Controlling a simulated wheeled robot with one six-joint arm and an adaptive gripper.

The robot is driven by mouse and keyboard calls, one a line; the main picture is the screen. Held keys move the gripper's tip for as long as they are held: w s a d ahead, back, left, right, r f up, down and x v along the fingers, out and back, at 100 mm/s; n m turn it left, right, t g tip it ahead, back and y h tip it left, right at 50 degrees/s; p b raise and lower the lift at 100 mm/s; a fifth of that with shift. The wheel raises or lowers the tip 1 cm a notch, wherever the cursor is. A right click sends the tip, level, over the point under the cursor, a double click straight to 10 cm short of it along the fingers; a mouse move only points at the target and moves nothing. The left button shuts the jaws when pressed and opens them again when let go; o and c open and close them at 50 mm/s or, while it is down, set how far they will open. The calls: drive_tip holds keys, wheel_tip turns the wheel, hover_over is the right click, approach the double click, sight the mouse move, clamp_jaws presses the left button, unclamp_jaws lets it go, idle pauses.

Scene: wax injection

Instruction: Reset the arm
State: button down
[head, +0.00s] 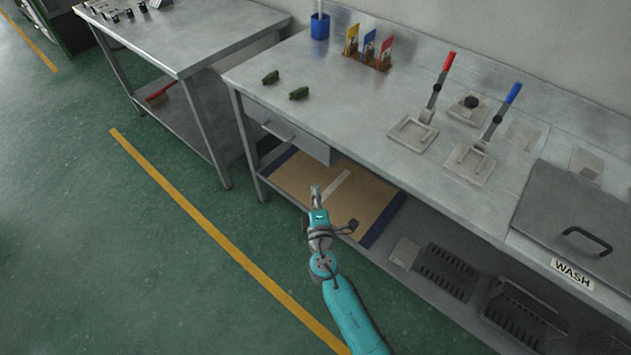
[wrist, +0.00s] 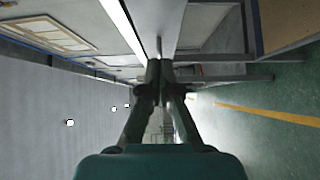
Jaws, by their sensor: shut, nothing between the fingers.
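My gripper (head: 316,194) is at the end of my teal arm, in front of the long steel workbench (head: 370,115) in the head view. It looks shut and empty. In the wrist view, its two dark fingers (wrist: 160,68) run up the middle and meet at the tips, with nothing between them. In the head view the gripper shows over the tan board (head: 375,212) on the lower shelf, beside the bench drawer (head: 285,130). I cannot tell its exact distance from the bench edge.
Two dark green pieces (head: 270,77) lie on the bench top. Red-handled (head: 441,78) and blue-handled (head: 507,102) lever presses stand farther right, near a lidded WASH station (head: 572,275). A second steel table (head: 185,35) stands at the upper left. Green floor at left is clear, with a yellow line (head: 215,232).

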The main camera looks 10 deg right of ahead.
drive_tip(key=shift+s, duration=0.45)
drive_tip(key=s+d+f+m+g+y, duration=0.2)
drive_tip(key=s+f+m, duration=0.1)
drive_tip(key=s, duration=1.1)
drive_tip(key=s+d+f+m+g+y, duration=0.1)
drive_tip(key=s+d+f+m, duration=0.15)
drive_tip(key=s, duration=1.15)
drive_tip(key=s+r+m, duration=1)
drive_tip(key=s+r, duration=0.8)
drive_tip(key=s, duration=0.2)
drive_tip(key=shift+s+d+m, duration=0.2)
drive_tip(key=shift+d+m, duration=0.1)
drive_tip(key=shift+m, duration=0.05)
